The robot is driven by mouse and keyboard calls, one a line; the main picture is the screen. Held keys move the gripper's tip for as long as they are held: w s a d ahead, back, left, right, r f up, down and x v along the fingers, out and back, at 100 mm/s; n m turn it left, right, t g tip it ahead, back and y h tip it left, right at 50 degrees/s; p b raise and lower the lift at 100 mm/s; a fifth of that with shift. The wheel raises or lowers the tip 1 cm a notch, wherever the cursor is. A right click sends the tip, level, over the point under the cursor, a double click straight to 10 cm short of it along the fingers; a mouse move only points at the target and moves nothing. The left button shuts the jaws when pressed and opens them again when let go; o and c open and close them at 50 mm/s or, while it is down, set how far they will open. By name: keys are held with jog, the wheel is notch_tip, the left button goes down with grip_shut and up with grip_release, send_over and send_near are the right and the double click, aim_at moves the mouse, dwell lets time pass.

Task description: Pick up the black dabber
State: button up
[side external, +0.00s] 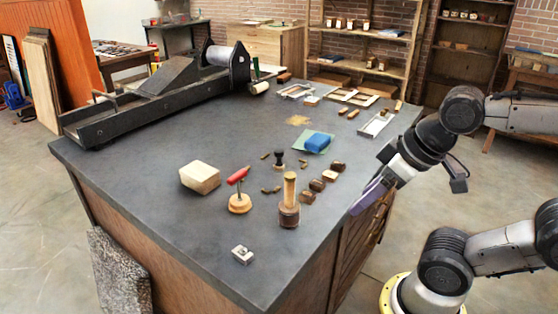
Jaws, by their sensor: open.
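The small black dabber (278,159) stands upright near the middle of the table, its dark knob on top and a wider dark foot below. A taller piece with a pale wooden handle and a dark brown base (289,214) stands in front of it, a little to the right. My gripper (362,203) is at the table's right edge, to the right of both and apart from them. It is open, its fingers pointing down and left; the gap between them is hard to see from this side. Nothing shows in it.
A red-handled tool on a round wooden base (239,202), a cream block (200,177), a metal piece (242,254) and several brown blocks (317,185) surround the dabber. A large press (165,85) fills the back left. The table's front left is clear.

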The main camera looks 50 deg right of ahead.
jog(key=shift+o, duration=0.7)
